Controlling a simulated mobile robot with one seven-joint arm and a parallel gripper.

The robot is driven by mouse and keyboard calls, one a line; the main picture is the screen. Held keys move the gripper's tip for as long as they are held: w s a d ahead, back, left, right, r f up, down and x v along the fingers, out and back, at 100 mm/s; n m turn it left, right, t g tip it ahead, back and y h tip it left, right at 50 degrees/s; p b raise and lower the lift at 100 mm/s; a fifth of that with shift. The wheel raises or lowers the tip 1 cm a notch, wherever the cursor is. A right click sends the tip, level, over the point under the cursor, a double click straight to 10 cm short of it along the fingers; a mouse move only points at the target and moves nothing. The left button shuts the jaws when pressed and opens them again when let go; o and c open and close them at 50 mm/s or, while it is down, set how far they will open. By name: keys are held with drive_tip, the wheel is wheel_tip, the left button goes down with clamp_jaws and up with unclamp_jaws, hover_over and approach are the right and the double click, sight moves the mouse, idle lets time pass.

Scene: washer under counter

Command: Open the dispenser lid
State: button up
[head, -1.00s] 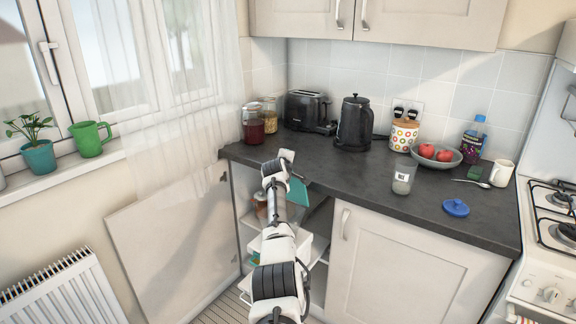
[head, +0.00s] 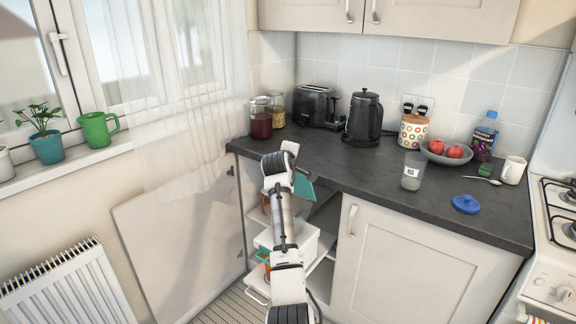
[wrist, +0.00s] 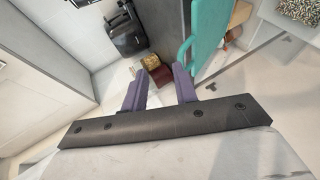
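I cannot make out for certain which thing is the dispenser or its lid. A flat teal piece (head: 304,188) stands just right of my gripper at the open cupboard under the counter. It is large in the wrist view (wrist: 208,32), to the right of the right finger. My gripper (wrist: 160,88) has its two purple fingers apart, with nothing seen held between them. In the head view my arm hides the fingertips and part of the cupboard inside.
The cupboard door (head: 180,240) stands open to the left. White shelves and a white box (head: 300,240) are inside. The dark counter (head: 340,170) overhangs and carries jars, a toaster (head: 316,106), a kettle (head: 363,118), a labelled glass (head: 411,172) and a blue lid (head: 466,204).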

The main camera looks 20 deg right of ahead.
drive_tip(key=v, duration=0.3)
drive_tip(key=b+v, duration=0.1)
drive_tip(key=v, duration=0.1)
drive_tip(key=shift+s+a+f, duration=0.1)
drive_tip(key=shift+s+a, duration=0.15)
drive_tip(key=shift+s, duration=0.1)
